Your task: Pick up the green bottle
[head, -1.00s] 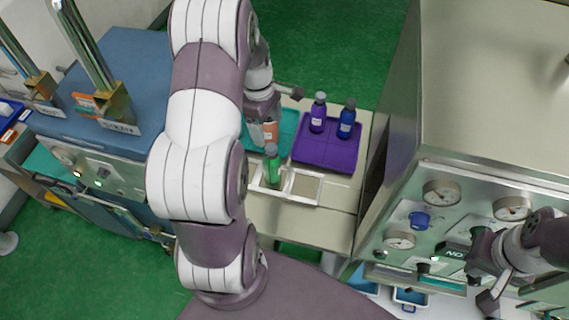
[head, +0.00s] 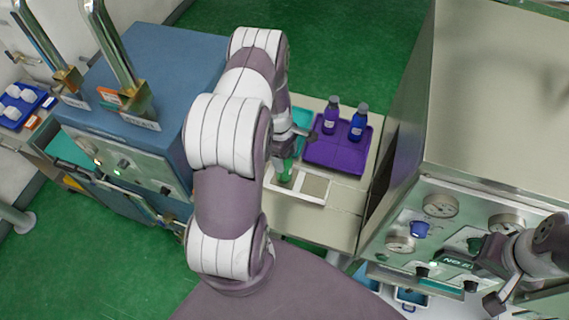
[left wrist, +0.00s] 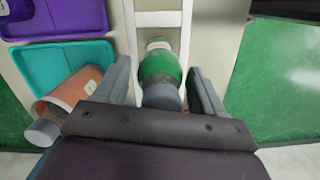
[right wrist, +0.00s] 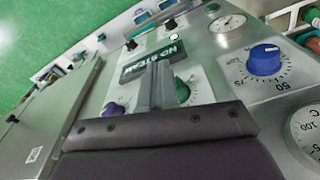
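The green bottle (head: 285,173) stands in the left part of a white two-part frame (head: 297,184) on the cream table. In the left wrist view the green bottle (left wrist: 159,66) with its grey cap lies between the two fingers of my left gripper (left wrist: 165,85). The fingers are open, with a gap on each side of it. In the head view my left gripper (head: 285,148) is at the bottle's top and partly hides it. My right gripper (right wrist: 155,85) is in front of the machine panel at the right, its fingers close together with nothing seen between them.
A purple tray (head: 320,157) holds a purple bottle (head: 331,116) and a blue bottle (head: 358,122). A teal tray (left wrist: 40,65) with an orange bottle (left wrist: 75,92) lies beside my left gripper. Machines stand on both sides of the table.

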